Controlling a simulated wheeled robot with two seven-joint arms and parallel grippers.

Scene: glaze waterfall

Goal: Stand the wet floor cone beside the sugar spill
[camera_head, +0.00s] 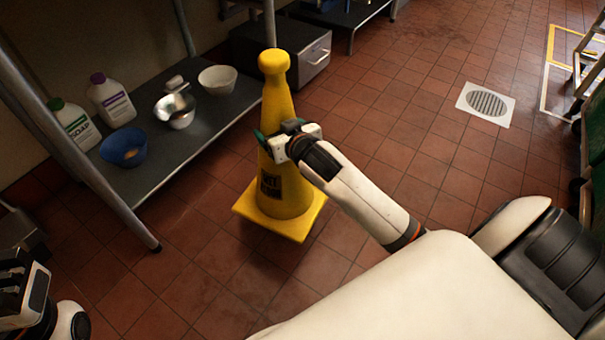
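The yellow wet floor cone (279,98) stands upright in the middle of the view, with a square base (250,217) and a dark label low on its side. Whether its base touches the floor is hard to tell. My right gripper (277,138) is at the cone's mid-height on its right side, with its fingers closed about the body; the far finger is partly hidden. My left gripper (20,290) is at the lower left edge, away from the cone; its finger gap is unclear. No sugar spill shows in this view.
A metal shelf (150,180) at left holds two bottles and several bowls; its leg stands left of the cone. A grey box (300,60) is behind the cone. Red tile floor is open around the drain (487,103). A green cart (597,140) stands at the right edge.

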